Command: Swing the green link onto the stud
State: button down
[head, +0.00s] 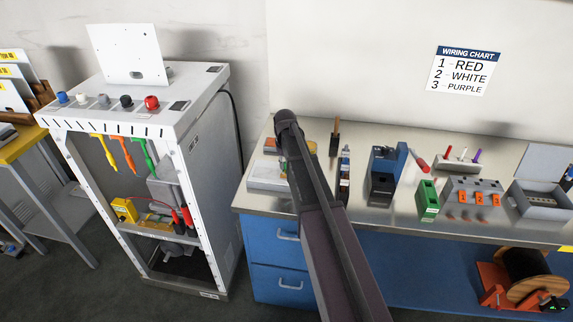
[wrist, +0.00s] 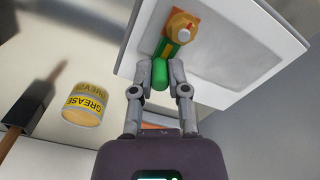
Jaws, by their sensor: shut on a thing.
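The green link (wrist: 160,75) shows in the wrist view between the two fingertips of my gripper (wrist: 165,68), which is shut on it. The link runs up to an orange-yellow block (wrist: 182,25) with a pale, red-marked knob (wrist: 186,32) on top. Both are over a white panel (wrist: 235,60). I cannot tell for certain which part is the stud. In the head view my arm covers the gripper and most of the link. A low white unit (head: 266,178) shows left of the arm on the metal bench.
A yellow grease tin (wrist: 84,104) and a dark, wooden-handled tool (wrist: 30,105) lie left of my gripper in the wrist view. In the head view a blue device (head: 383,175), a green block (head: 427,198) and a grey switch box (head: 470,188) stand right of my arm.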

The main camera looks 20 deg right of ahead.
jog(key=shift+m, duration=0.3)
jog(key=c, duration=0.9)
grip_release()
jog(key=shift+a, duration=0.1)
jog(key=shift+n, duration=0.4)
